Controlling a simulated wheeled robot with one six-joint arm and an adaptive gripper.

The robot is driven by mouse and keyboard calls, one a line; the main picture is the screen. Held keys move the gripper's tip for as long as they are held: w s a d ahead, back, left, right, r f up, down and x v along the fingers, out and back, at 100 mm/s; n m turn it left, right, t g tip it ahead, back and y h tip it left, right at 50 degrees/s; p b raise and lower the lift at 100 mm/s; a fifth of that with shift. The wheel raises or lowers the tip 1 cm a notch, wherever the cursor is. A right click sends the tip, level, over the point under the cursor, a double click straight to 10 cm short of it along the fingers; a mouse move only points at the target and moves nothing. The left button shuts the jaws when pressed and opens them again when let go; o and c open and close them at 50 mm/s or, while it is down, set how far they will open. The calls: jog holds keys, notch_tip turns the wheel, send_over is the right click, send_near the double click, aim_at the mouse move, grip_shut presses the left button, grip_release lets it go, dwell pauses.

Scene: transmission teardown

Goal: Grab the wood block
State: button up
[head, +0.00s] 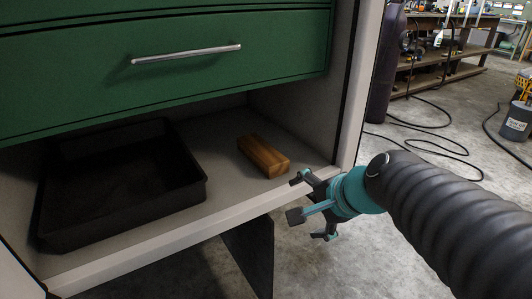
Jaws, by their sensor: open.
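The wood block (264,156) is a small brown rectangular piece lying flat on the grey shelf (222,200), under the green drawer. My gripper (296,198) is teal and black, and shows at the front edge of the shelf, to the right of and below the block in the head view. It is open and empty. Its fingers point left toward the cabinet opening, apart from the block. Nothing hides the block's top and front end.
A black tray (125,230) fills the left part of the shelf. The green drawer (180,75) with a metal handle (187,54) hangs over the shelf. The white cabinet side post (357,85) stands right of the block. The shelf between tray and block is clear.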

jog(key=w+a+r+m+t+y, duration=0.1)
jog(key=w+a+r+m+y, duration=0.15)
jog(key=w+m, duration=0.45)
jog(key=m+t, duration=0.2)
jog(key=m, duration=0.9)
send_near(262, 148)
jog(key=shift+w+a+f+h+b, duration=0.2)
jog(key=shift+w+a+f+b, duration=0.15)
jog(key=shift+a+f, duration=0.2)
jog(key=shift+w+a+f+h+b, duration=0.15)
jog(key=shift+w+a+f+b, duration=0.2)
jog(key=shift+a+f, duration=0.15)
jog(key=shift+w+r+x, duration=0.1)
jog(key=shift+r+x, duration=0.05)
jog(key=shift+x, duration=0.85)
jog(key=shift+w+r+x, duration=0.1)
jog(key=shift+x, duration=0.9)
jog(key=shift+w+r+x, duration=0.1)
jog(key=shift+r+x, duration=0.05)
jog(key=shift+x, duration=0.8)
jog(key=shift+c, duration=0.3)
jog(key=c, duration=1.5)
